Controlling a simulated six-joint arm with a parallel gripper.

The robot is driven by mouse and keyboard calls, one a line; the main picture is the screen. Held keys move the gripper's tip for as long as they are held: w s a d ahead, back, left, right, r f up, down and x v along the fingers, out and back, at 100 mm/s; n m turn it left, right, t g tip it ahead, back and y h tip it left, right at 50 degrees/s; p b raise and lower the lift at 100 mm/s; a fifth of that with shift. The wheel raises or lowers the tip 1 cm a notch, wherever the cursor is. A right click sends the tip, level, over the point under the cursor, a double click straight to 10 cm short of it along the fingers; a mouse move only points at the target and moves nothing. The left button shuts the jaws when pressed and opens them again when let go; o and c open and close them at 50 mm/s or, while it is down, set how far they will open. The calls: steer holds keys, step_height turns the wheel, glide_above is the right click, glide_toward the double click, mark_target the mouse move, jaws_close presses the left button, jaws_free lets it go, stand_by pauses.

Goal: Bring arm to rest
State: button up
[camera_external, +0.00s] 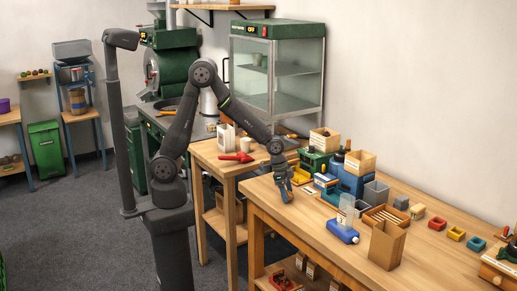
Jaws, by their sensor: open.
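My gripper (286,192) hangs at the end of the bent arm, pointing down over the left end of the long wooden table (268,205). Its jaws are open, with nothing seen between them. The fingertips look close above the table top, but I cannot tell the exact gap. The arm is bent at the elbow, with its upper part raised above the smaller wooden table (215,158).
A blue scale-like device (342,232) and an open brown paper bag (386,246) stand right of my gripper. Several boxes and small machines, including a blue one (354,180), crowd the back. A red item (236,157) lies on the smaller table. A glass cabinet (277,70) stands behind.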

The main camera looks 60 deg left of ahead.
steer(key=shift+x, duration=0.85)
steer(key=r, duration=0.5)
steer(key=shift+s+d+r, duration=0.15)
steer(key=shift+s, duration=0.25)
steer(key=s+d+r, duration=0.5)
steer(key=s+r, duration=0.1)
steer(key=s, duration=0.4)
steer(key=w+d+m, duration=0.1)
steer(key=d+m, duration=0.1)
steer(key=d, duration=1)
steer(key=shift+g, duration=0.3)
steer(key=w+a+f, duration=0.1)
steer(key=w+f, duration=0.1)
steer(key=w, duration=0.1)
steer(key=w+a+f, duration=0.1)
steer(key=w+f, duration=0.1)
steer(key=w, duration=0.2)
steer(key=w+a+f, duration=0.1)
steer(key=w+f, duration=0.1)
steer(key=w, duration=0.2)
steer(key=shift+a+f, duration=0.2)
steer(key=shift+f, duration=0.1)
steer(key=shift+w+f, duration=0.35)
steer(key=shift+f, duration=0.35)
